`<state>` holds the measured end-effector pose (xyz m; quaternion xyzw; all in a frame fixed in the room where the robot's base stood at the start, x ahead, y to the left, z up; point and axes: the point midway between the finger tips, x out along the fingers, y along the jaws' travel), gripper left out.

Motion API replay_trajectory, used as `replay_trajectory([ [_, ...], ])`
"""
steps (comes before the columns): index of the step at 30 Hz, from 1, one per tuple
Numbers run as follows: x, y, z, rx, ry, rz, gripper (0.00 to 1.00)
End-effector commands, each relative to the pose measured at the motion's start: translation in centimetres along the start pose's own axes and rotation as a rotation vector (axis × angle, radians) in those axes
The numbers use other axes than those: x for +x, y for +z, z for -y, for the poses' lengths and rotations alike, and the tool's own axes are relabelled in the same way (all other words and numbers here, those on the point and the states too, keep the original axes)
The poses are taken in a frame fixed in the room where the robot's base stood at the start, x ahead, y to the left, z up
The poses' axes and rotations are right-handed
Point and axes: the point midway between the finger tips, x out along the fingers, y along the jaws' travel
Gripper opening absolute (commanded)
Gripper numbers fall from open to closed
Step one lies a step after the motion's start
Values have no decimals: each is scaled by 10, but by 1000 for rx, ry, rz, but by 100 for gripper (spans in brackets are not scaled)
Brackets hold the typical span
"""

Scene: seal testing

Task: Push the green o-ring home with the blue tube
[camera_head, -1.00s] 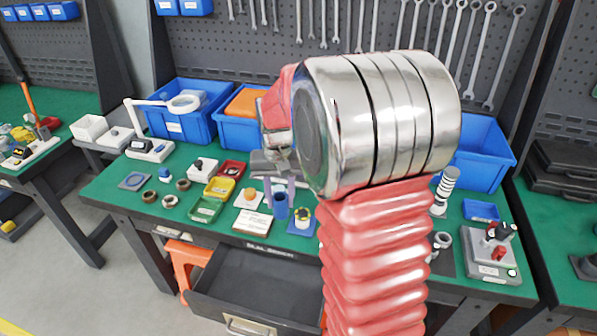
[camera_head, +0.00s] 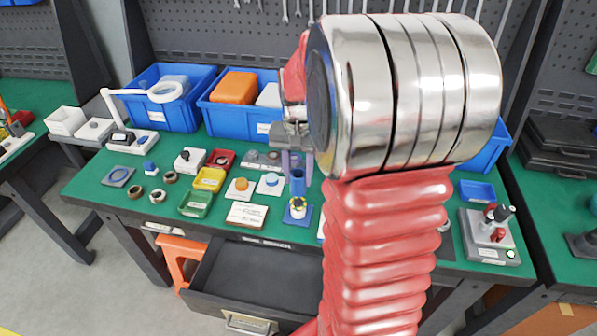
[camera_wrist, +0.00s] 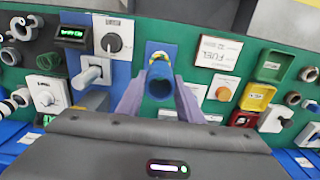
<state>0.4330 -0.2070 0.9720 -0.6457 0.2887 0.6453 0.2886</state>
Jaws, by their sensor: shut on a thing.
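My gripper (camera_head: 297,158) is shut on the blue tube (camera_head: 297,184), which points down toward the bench. In the wrist view the tube (camera_wrist: 159,82) sits between the two purple-grey fingers of my gripper (camera_wrist: 159,98), its open round end facing away. A blue base plate (camera_head: 289,219) with a white post and a yellow-and-dark collar (camera_head: 298,208) stands on the bench just below the tube. In the wrist view the yellow collar (camera_wrist: 158,56) shows just past the tube end, partly hidden. I cannot make out a green o-ring on the post, nor whether tube and post touch.
Green (camera_head: 196,211) and yellow (camera_head: 209,187) trays and loose rings (camera_head: 157,196) lie farther left. Blue bins (camera_head: 175,120) line the back. My arm hides the bench at right.

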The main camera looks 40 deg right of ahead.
Motion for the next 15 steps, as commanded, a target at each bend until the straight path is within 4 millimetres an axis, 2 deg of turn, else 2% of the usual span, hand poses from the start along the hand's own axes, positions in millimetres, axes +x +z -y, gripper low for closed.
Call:
replay_trajectory([
  [9,24,0,-1,1,1,3,11],
  [15,34,0,-1,1,1,2,11],
])
